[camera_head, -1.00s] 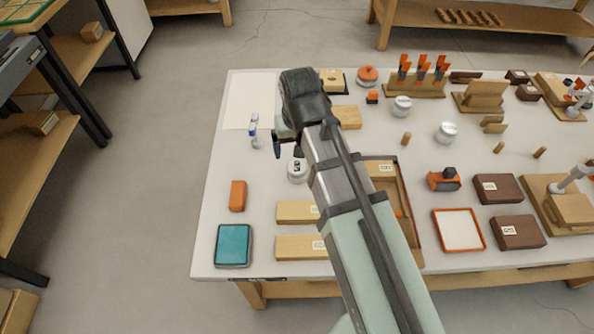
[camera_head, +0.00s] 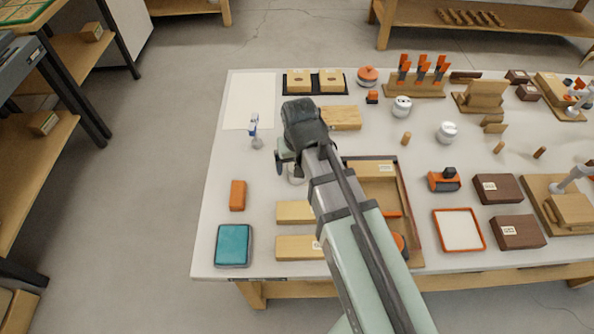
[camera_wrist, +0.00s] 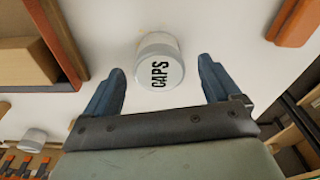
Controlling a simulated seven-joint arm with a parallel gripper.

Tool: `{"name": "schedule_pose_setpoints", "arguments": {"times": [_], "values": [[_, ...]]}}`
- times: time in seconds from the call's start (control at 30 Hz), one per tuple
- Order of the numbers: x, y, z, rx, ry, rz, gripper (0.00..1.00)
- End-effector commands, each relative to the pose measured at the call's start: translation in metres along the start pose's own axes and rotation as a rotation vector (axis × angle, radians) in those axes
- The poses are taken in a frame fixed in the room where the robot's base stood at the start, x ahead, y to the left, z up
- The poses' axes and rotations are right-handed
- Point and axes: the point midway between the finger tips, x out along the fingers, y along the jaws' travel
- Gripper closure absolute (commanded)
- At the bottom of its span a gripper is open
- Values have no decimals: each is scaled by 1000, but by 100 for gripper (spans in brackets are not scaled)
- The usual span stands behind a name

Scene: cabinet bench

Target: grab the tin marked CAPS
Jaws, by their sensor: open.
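The tin marked CAPS (camera_wrist: 160,62) is a small white-silver cylinder with black lettering, standing on the bench. In the wrist view it sits between and just beyond the fingertips of my gripper (camera_wrist: 162,82), which is open, with a gap on each side of the tin. In the head view the tin (camera_head: 296,173) is mostly hidden behind my arm, and my gripper (camera_head: 285,160) is low over that part of the bench. Whether the fingers touch the tin is not visible; they look apart from it.
An orange block (camera_head: 237,195) and a teal box (camera_head: 234,245) lie to the left. Two wooden blocks, one of them (camera_head: 295,212), and a wooden tray (camera_head: 411,215) lie nearby. Other silver tins (camera_head: 401,107) stand farther back. A blue-handled item (camera_head: 254,130) stands behind left.

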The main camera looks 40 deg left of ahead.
Motion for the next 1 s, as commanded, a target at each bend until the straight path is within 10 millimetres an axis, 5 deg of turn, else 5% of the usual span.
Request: {"name": "schedule_pose_setpoints", "arguments": {"times": [0.2,0.53,1.0], "values": [[24,0,1,0,-1,0,10],[28,0,1,0,0,0,11],[28,0,1,0,0,0,56]]}}
